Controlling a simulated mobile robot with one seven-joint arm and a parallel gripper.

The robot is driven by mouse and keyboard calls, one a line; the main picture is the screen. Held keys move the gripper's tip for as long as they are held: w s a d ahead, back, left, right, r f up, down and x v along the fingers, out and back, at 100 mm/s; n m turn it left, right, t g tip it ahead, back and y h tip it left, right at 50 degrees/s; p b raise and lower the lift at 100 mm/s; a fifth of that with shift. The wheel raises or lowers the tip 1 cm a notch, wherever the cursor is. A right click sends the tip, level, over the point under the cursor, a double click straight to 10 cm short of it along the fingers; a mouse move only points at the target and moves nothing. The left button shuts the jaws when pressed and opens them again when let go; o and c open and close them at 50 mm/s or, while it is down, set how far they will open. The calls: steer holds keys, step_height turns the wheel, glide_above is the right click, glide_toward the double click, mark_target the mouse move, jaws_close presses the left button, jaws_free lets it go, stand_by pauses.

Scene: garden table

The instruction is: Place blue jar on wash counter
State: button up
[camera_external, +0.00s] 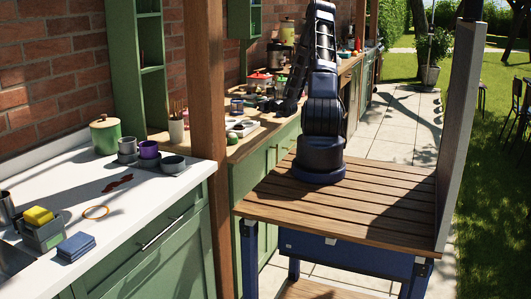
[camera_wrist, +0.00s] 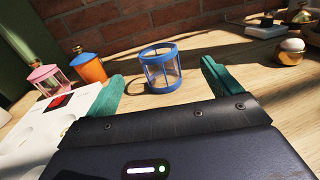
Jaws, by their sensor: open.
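The blue jar (camera_wrist: 161,70), a clear cylinder with blue rims and upright bars, stands upright on the wooden counter in the wrist view. My gripper (camera_wrist: 162,82) has its two teal fingers wide apart, with the jar standing ahead between them; I see no contact. In the external view my gripper (camera_external: 285,106) is low over the wooden counter. The wash counter (camera_external: 70,177) is the white top at the left of the external view, beyond a wooden post.
An orange jar (camera_wrist: 90,68) and a pink lantern (camera_wrist: 49,79) stand left of the blue jar. A white tray (camera_wrist: 62,128) lies by the left finger. A round-topped jar (camera_wrist: 291,50) stands right. The white counter holds cups, a green canister (camera_external: 105,135) and sponges, with bare patches between.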

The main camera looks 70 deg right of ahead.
mark_target(238, 104)
step_height(238, 104, down, 2)
steer(key=shift+f, duration=0.15)
steer(key=shift+w, duration=0.2)
steer(key=w, duration=0.2)
steer(key=w+d, duration=0.1)
steer(key=w, duration=0.2)
steer(key=shift+w, duration=0.15)
steer(key=shift+w+d, duration=0.15)
steer(key=shift+w, duration=1.15)
steer(key=shift+w+d, duration=0.15)
steer(key=shift+w, duration=1.1)
steer(key=c, duration=1.3)
step_height(238, 104, up, 20)
steer(key=shift+f, duration=0.1)
